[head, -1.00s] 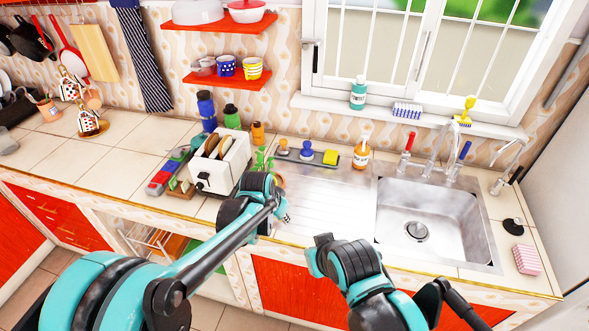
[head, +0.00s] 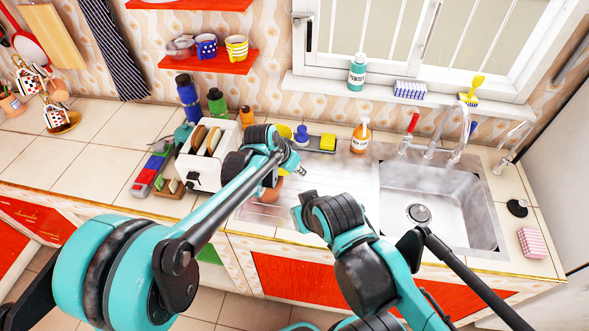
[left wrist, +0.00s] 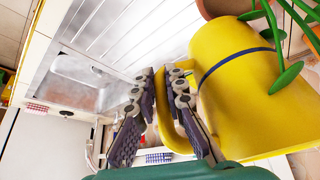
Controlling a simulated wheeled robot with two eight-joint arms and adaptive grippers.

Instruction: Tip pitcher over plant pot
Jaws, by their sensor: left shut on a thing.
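The yellow pitcher (left wrist: 232,75) with a dark band fills the right of the left wrist view, lying sideways in that picture. Its handle is between the fingers of my left gripper (left wrist: 159,80), which is shut on it. The terracotta plant pot (left wrist: 217,7) shows at the top edge beside the pitcher, with green leaves (left wrist: 285,72) in front of it. In the head view my left gripper (head: 297,166) is small beside my wrist. The plant pot (head: 271,191) is mostly hidden behind my left arm, and the pitcher is not clearly visible.
A white toaster (head: 207,150) stands left of my left wrist. My right arm crosses in front of the counter.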

